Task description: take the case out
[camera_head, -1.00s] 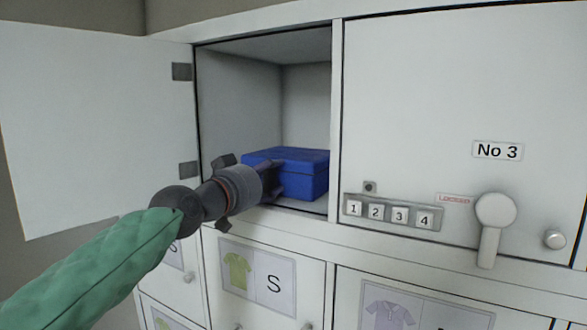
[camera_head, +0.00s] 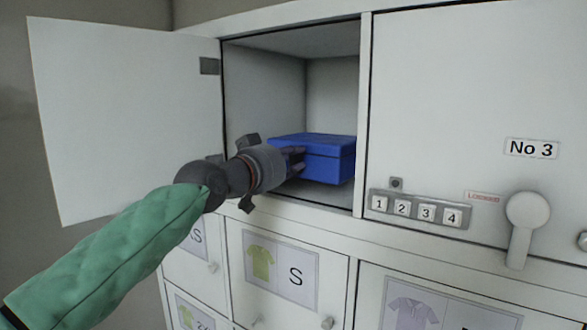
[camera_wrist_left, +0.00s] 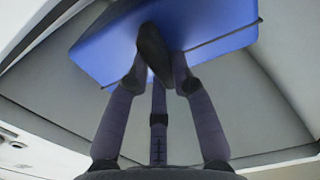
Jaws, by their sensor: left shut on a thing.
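The blue case (camera_head: 328,158) is inside the open locker compartment, with its front part towards me. My left gripper (camera_head: 296,161) reaches in from the left and is shut on the near left side of the case. A dark strip of floor shows under the case, and it seems held slightly above the compartment floor. In the left wrist view the fingers (camera_wrist_left: 157,62) close on the edge of the case (camera_wrist_left: 215,22), which looks tilted there. My right gripper is not in view.
The open white door (camera_head: 130,120) stands to the left of the compartment. The closed No 3 door (camera_head: 460,100) with its keypad (camera_head: 418,209) and handle (camera_head: 526,225) is on the right. Labelled lockers (camera_head: 281,268) are below. The compartment's sill and side walls lie close around the case.

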